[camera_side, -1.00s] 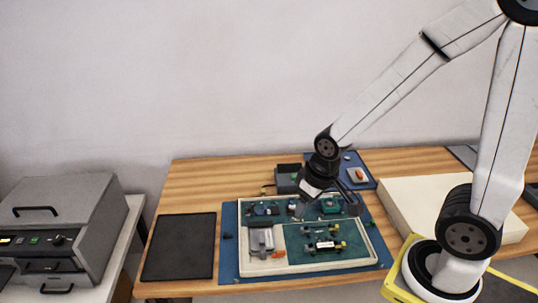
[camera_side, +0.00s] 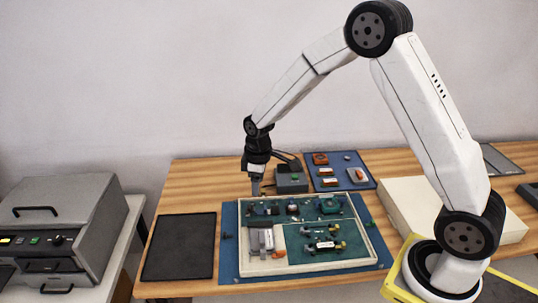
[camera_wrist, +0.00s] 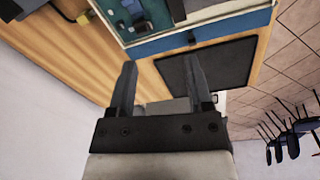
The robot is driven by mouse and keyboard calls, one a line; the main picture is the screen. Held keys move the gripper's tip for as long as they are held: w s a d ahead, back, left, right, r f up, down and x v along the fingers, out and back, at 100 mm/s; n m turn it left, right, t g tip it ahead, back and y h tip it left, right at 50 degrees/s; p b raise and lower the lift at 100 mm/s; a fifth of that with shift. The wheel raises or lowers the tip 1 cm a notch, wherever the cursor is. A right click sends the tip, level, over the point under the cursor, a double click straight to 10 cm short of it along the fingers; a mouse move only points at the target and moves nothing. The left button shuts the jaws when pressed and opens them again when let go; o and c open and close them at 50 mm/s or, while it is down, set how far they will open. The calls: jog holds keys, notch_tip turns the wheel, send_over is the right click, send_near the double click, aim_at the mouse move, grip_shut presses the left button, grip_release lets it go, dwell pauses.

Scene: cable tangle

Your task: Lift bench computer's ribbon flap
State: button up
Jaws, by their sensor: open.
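The bench computer seems to be the tray-like board (camera_side: 240,262) with a cream rim and green panels, lying on a blue mat; part of it shows at the top of the wrist view (camera_wrist: 125,32). Small modules, connectors and a grey-white block (camera_side: 262,240) sit on it. I cannot make out which part is the ribbon flap. My gripper (camera_side: 256,192) points down just behind the board's back left corner, apart from it. In the wrist view my gripper (camera_wrist: 158,75) has its two fingers spread, with nothing between them.
A black mat (camera_side: 180,247) lies left of the board. A dark box (camera_side: 291,181) with a cable stands behind it, close to my gripper. A blue tray (camera_side: 322,180) holds small parts at the back right. A cream slab (camera_side: 405,200) lies right. Wood at the back left is clear.

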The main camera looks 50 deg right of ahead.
aim_at(249, 206)
jog(key=w+f+n, duration=0.1)
jog(key=w+d+f+n, duration=0.1)
jog(key=w+f, duration=0.2)
jog(key=w, duration=0.1)
jog(key=shift+w+d+f+n+g, duration=0.15)
jog(key=shift+d+f+n+g, duration=0.1)
jog(key=shift+n+g, duration=0.15)
jog(key=shift+f, duration=3.85)
grip_shut()
